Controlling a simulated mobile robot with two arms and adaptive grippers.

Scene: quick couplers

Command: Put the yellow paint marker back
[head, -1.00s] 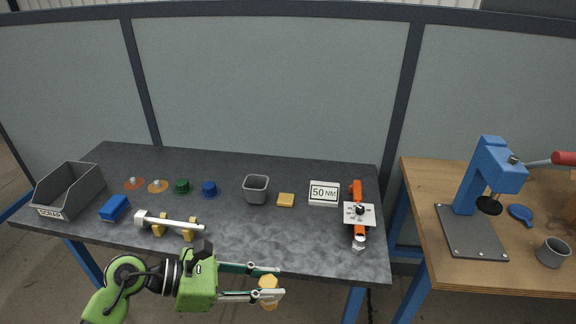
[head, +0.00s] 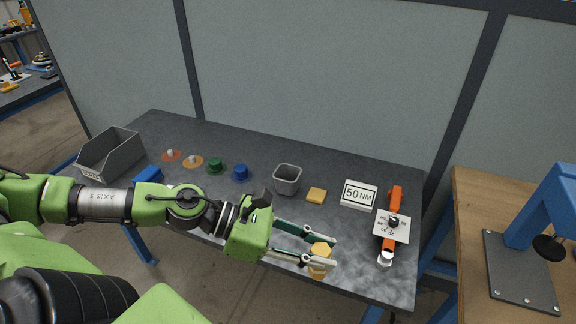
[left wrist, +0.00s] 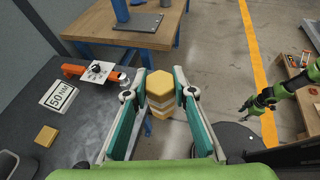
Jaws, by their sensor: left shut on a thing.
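The yellow paint marker (head: 320,249) is held between the fingers of my left gripper (head: 318,252), which is shut on it. It has a six-sided yellow end and a paler band below. A grey cup (head: 287,180) stands empty on the dark bench (head: 340,225), beyond the gripper. My right gripper (left wrist: 252,106) shows small at the right of the left wrist view; its jaws are unclear.
A yellow block (head: 316,195), a 50 NM sign (head: 359,195) and an orange tool with a white dial plate (head: 391,229) lie right of the cup. Blue (head: 240,173) and green (head: 215,166) caps and a grey scrap bin (head: 110,155) are left. A wooden table (head: 480,200) stands right.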

